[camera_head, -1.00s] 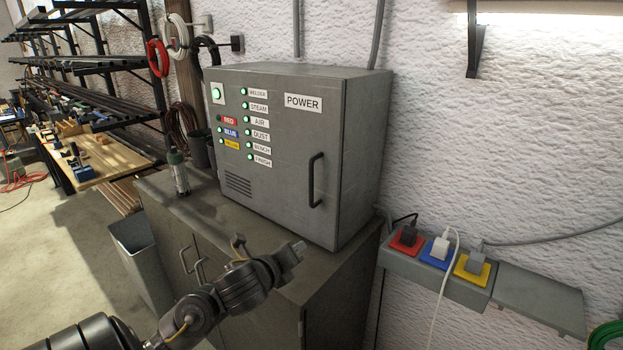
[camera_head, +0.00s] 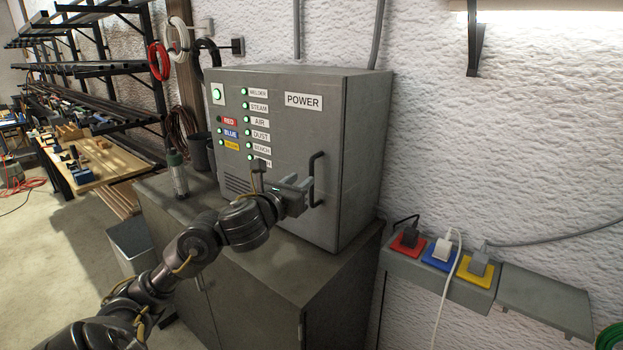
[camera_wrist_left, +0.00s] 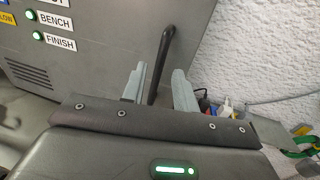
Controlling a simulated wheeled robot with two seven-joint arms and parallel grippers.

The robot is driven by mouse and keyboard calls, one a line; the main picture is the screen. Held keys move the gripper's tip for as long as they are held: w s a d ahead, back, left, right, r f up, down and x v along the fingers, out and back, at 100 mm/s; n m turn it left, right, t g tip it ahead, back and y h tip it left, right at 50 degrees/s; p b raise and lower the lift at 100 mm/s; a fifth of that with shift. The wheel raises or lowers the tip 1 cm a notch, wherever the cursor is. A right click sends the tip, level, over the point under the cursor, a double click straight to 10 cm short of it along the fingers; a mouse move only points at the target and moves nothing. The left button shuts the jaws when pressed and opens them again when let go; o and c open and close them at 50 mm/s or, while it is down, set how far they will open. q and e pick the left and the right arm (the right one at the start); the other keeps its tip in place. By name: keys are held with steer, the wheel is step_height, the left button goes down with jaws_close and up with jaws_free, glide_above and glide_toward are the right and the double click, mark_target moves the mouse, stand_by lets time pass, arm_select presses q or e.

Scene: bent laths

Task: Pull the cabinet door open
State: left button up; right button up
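The grey power cabinet (camera_head: 345,160) stands on a lower metal cupboard, and its front door (camera_head: 285,130) is closed. A black upright bar handle (camera_head: 317,165) is on the door's right side. My left gripper (camera_head: 306,190) is at the handle's lower part. In the left wrist view, its two grey fingers (camera_wrist_left: 160,88) are apart, with the handle (camera_wrist_left: 165,50) running down between them. A gap shows on each side of the bar, so the fingers are not closed on it. My right gripper is not in view.
The lower cupboard (camera_head: 320,285) is under the power cabinet. A wall outlet box (camera_head: 440,280) with red, blue and yellow sockets and plugged cables is to the right. Racks and a workbench are far left.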

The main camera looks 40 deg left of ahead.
mark_target(310, 173)
arm_select(q)
steer(key=x, duration=0.6)
steer(key=shift+w, duration=0.35)
jaws_close()
